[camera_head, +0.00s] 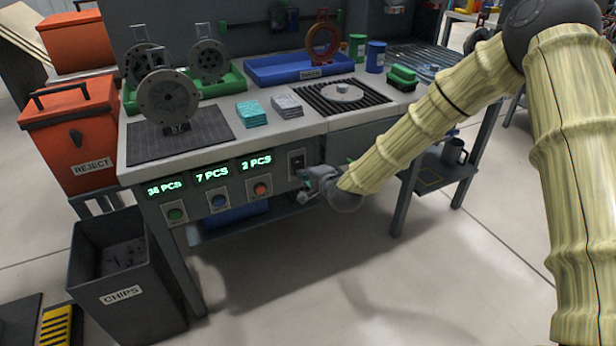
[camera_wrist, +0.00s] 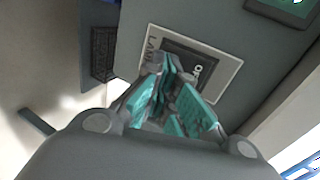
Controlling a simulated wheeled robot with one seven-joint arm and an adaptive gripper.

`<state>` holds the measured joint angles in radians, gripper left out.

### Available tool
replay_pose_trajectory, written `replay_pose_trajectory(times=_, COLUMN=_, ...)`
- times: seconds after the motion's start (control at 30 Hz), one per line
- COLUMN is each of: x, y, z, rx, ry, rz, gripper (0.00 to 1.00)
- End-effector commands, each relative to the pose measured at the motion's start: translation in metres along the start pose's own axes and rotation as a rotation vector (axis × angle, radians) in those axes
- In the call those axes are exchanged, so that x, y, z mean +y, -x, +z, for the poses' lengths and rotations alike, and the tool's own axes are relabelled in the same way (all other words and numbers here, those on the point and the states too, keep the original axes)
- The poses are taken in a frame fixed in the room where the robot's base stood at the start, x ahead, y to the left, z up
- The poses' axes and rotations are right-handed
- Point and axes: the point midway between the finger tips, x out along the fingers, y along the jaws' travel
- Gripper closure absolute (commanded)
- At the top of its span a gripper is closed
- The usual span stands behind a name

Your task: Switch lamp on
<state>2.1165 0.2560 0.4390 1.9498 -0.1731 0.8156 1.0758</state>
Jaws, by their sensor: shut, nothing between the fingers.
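The lamp switch (camera_head: 297,159) is a dark rocker in a light plate on the front panel of the workbench, right of the piece counters. In the wrist view, the switch plate (camera_wrist: 231,66) carries the partly hidden letters "LAM" and a dark rocker (camera_wrist: 205,58) with white marking. My gripper (camera_head: 303,184) is at the panel just below and right of the switch. In the wrist view, my gripper (camera_wrist: 172,72) has its teal-padded fingers together and empty, covering the lower left part of the plate and rocker. I cannot tell whether the fingertips touch the rocker.
Left of the switch are an orange button (camera_head: 261,189), a blue button (camera_head: 218,201) and a green button (camera_head: 175,214) under green displays. The bench top (camera_head: 235,150) holds several parts and trays. A chips bin (camera_head: 127,300) stands at lower left. Floor in front is clear.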

Motion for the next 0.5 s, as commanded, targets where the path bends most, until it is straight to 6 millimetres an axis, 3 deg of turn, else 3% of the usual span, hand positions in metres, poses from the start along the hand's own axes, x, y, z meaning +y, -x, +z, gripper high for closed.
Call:
replay_pose_trajectory(times=0.07, x=0.008, y=-0.007, z=0.002, rx=-0.003, ry=-0.001, rz=-0.04, gripper=1.0)
replay_pose_trajectory(times=0.1, x=0.0, y=-0.005, z=0.003, rx=-0.004, ry=0.002, rz=-0.043, gripper=1.0)
replay_pose_trajectory(times=0.5, x=-0.005, y=-0.003, z=0.003, rx=-0.003, ry=0.002, rz=-0.04, gripper=1.0)
